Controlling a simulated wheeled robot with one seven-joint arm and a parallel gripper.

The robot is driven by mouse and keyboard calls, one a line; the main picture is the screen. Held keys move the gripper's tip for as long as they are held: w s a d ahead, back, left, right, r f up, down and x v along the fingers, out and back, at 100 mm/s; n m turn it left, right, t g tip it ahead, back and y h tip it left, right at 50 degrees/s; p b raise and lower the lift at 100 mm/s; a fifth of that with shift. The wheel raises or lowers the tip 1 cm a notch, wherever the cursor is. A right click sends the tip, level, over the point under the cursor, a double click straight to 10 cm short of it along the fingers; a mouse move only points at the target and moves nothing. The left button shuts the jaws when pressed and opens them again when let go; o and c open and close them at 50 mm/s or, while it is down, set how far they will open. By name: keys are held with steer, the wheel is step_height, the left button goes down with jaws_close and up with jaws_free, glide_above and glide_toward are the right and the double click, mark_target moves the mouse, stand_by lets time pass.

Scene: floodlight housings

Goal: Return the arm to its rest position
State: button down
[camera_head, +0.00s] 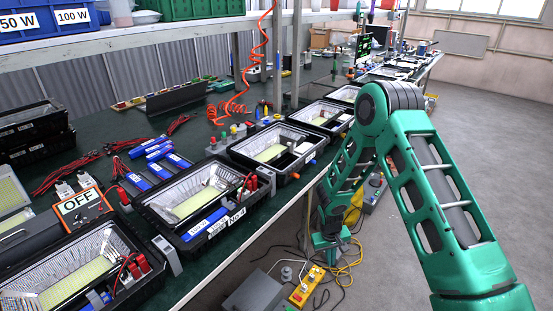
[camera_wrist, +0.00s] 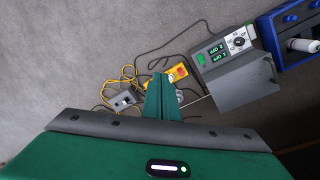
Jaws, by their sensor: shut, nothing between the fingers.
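My green arm (camera_head: 435,190) rises from the lower right of the head view, bends at a high elbow and comes down beside the bench's front edge. My gripper (camera_head: 327,260) hangs below bench height, over the floor and clear of the bench. In the wrist view my gripper (camera_wrist: 159,78) points at the floor, its green fingers together with nothing between them.
Floodlight housings (camera_head: 200,200) line the green-topped bench. On the floor near my gripper are a yellow control box (camera_head: 308,287), a grey unit (camera_head: 258,295) and loose cables. Open floor lies right.

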steer(key=s+d+r+m, duration=0.1)
steer(key=s+d+r, duration=0.2)
steer(key=d+r, duration=0.45)
steer(key=s+d+r+m, duration=0.2)
steer(key=s+d+r, duration=0.15)
steer(key=r, duration=0.75)
steer(key=s+d+r+m, duration=0.1)
steer(key=s+d+r, duration=0.1)
steer(key=d+r, duration=0.6)
steer(key=s+r+m, duration=0.1)
steer(key=s+r, duration=0.4)
steer(key=s, duration=0.4)
steer(key=s+d+r+m+y, duration=0.1)
steer(key=s+r+m, duration=0.1)
steer(key=s+r, duration=0.3)
steer(key=s+r+m, duration=0.1)
steer(key=s+r, duration=0.4)
steer(key=s, duration=0.7)
steer(key=shift+s+d+r+m+y, duration=0.2)
steer(key=shift+s+d+m+y, duration=0.1)
steer(key=shift+s+d+y, duration=0.1)
steer(key=shift+w, duration=0.1)
steer(key=shift+w+f+g, duration=0.25)
steer(key=shift+w+g, duration=0.05)
steer(key=shift+w, duration=0.3)
